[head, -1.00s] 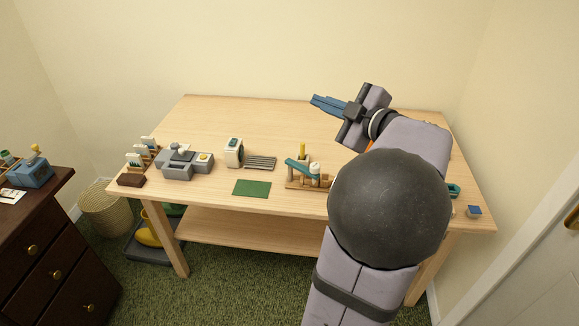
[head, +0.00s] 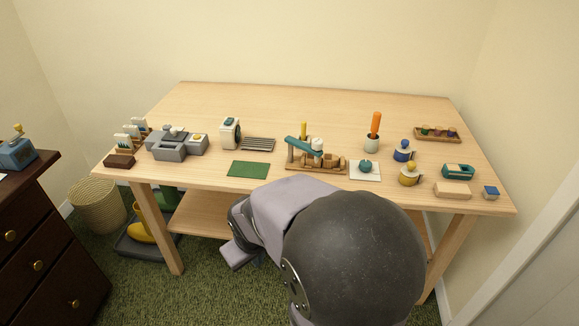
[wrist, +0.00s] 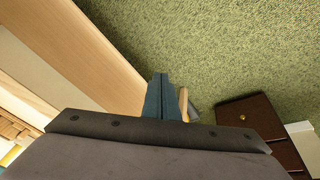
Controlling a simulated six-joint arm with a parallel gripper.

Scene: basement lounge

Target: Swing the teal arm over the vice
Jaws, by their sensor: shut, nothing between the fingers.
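The teal arm (head: 300,146) stands on a wooden base (head: 300,167) near the table's front edge. It runs from a post at the left toward the right, with a white round piece (head: 317,144) by its right end. Wooden blocks (head: 331,161), which look like the vice, sit on the base's right part. I cannot tell from here whether the arm's end is over them. My gripper's blue fingers (wrist: 160,77) are shut and empty in the wrist view, above the green carpet and off the table's edge. In the head view they are mostly hidden behind my arm.
On the wooden table (head: 230,100), a white pad with a teal piece (head: 365,168) and an orange-handled tool in a cup (head: 374,130) stand right of the base. A green mat (head: 248,169) lies left. The table's back is clear. A dark drawer cabinet (head: 40,240) stands left.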

